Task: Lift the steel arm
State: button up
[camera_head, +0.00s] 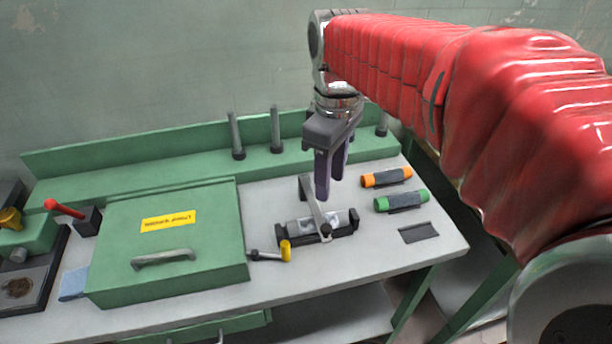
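The steel arm (309,193) is a grey metal bar on a small dark fixture (318,226) on the bench. It slants up from the fixture's front edge toward the back left, with its upper end raised. My gripper (331,187) points down just right of and over the steel arm, with two dark purple fingers. The fingertips look apart and nothing shows between them. The near finger overlaps part of the steel arm in this view, and I cannot tell whether they touch.
A green box (168,249) with a yellow label stands left of the fixture. A yellow-tipped lever (286,251) lies at its front left. Orange (386,177) and green (401,201) cylinders lie right. Grey upright pegs (276,128) stand behind. My red-sleeved arm covers the upper right.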

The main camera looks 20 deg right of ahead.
aim_at(326, 227)
dwell(0.4)
notch_tip(326, 227, down, 14)
jog(key=shift+r, duration=0.1)
dwell(0.6)
jog(key=shift+c, duration=0.5)
grip_shut()
jog(key=shift+a, duration=0.1)
